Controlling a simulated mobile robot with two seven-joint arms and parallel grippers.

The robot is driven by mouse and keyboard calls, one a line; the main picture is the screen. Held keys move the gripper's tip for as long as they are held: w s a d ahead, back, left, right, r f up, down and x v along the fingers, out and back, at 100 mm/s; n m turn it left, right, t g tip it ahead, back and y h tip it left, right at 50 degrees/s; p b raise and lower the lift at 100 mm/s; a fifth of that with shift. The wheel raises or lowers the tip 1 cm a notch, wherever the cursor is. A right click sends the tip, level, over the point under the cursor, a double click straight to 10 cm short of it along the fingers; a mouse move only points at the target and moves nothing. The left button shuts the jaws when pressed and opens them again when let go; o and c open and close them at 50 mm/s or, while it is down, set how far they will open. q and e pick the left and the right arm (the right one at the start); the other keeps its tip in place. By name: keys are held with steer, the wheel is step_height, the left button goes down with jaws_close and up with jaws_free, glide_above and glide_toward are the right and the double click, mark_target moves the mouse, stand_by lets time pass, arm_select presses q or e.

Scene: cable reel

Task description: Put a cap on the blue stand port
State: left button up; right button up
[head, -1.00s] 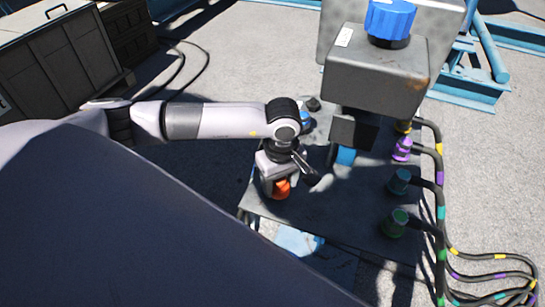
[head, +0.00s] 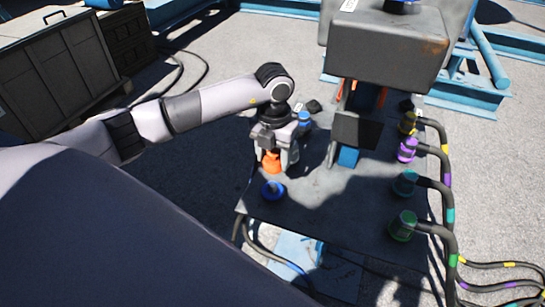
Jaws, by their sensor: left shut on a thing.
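My left gripper (head: 273,150) reaches in from the left over the dark stand plate (head: 310,225). It is shut on an orange cap (head: 271,162), which hangs below its fingers. A round blue port (head: 272,190) with a dark centre stands near the plate's left edge. It shows just below the orange cap in the picture, apart from it and uncovered. A smaller blue piece (head: 304,118) shows to the right of the gripper, partly hidden by it. My right gripper is not in view.
Yellow (head: 407,122), purple (head: 407,150), teal (head: 405,183) and green (head: 403,226) plugs with thick black cables line the plate's right side. A large grey box (head: 390,45) rises at the back. Dark crates (head: 60,70) stand at the far left.

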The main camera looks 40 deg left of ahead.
mark_target(272, 185)
arm_select(q)
steer(key=shift+w+a+n, duration=0.15)
steer(key=shift+a+n, duration=0.05)
steer(key=shift+n, duration=0.9)
steer(key=shift+f+b, duration=0.2)
steer(key=shift+b, duration=0.1)
step_height(272, 185, down, 7)
steer(key=b, duration=0.5)
steer(key=shift+r+b, duration=0.1)
steer(key=shift+b, duration=0.25)
steer(key=shift+f+b, duration=0.45)
steer(key=shift+f, duration=0.35)
steer(key=shift+p, duration=0.3)
steer(key=shift+f, duration=0.35)
steer(key=o, duration=1.2)
steer(key=shift+o, duration=0.2)
